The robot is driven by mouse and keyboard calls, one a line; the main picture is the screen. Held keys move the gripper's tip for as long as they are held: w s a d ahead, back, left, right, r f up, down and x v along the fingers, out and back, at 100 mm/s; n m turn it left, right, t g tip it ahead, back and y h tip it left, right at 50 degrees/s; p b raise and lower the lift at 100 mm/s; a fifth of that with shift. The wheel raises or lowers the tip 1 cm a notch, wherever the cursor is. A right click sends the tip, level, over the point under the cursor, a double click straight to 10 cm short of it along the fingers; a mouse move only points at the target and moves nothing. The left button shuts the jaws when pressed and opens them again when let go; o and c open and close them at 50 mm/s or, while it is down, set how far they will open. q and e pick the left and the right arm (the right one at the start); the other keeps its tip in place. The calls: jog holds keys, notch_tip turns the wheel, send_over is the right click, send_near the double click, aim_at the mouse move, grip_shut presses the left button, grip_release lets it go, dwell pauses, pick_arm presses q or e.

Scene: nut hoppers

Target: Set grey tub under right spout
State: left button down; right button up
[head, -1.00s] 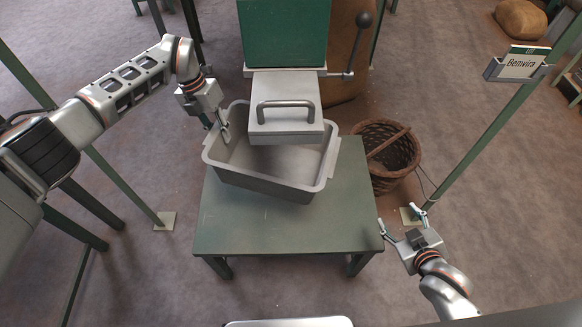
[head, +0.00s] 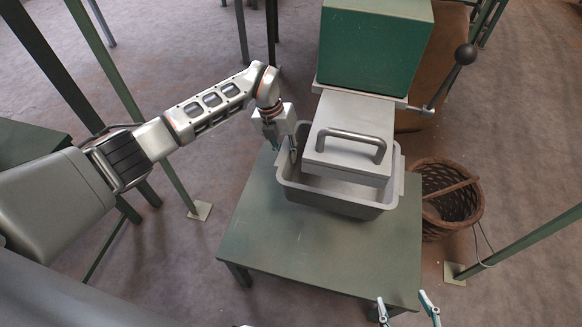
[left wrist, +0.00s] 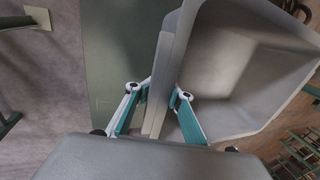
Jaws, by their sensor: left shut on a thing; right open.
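The grey tub (head: 335,200) stands on the green table, with its middle and back hidden beneath the grey spout box (head: 345,110) of the green hopper (head: 375,45). Its front and left rim show clear of the spout. My left gripper (head: 292,150) is shut on the tub's left rim. In the left wrist view the fingers (left wrist: 158,95) pinch the wall of the tub (left wrist: 235,70) from both sides. My right gripper (head: 408,305) shows only its spread fingertips at the bottom edge, open and empty, near the table's front right corner.
The green table (head: 300,235) is bare in front of the tub. A wicker basket (head: 450,215) stands on the floor to its right. A lever with a dark knob (head: 465,54) sticks out right of the hopper. Green posts (head: 525,240) stand at both sides.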

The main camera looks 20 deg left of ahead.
pick_arm(q)
jog(key=x, duration=0.2)
jog(key=shift+a+f, duration=0.25)
jog(key=shift+f, duration=0.25)
jog(key=b+x, duration=0.1)
jog(key=x, duration=0.1)
jog(key=a+x, duration=0.1)
jog(key=shift+d+f+b, duration=0.15)
jog(key=shift+f+b, duration=0.25)
jog(key=shift+f, duration=0.1)
jog(key=c, duration=1.8)
grip_release()
jog(key=shift+f, duration=0.15)
jog(key=shift+o, duration=0.2)
pick_arm(e)
jog(key=shift+w+a, duration=0.25)
jog(key=shift+a, duration=0.1)
jog(key=shift+s, duration=0.1)
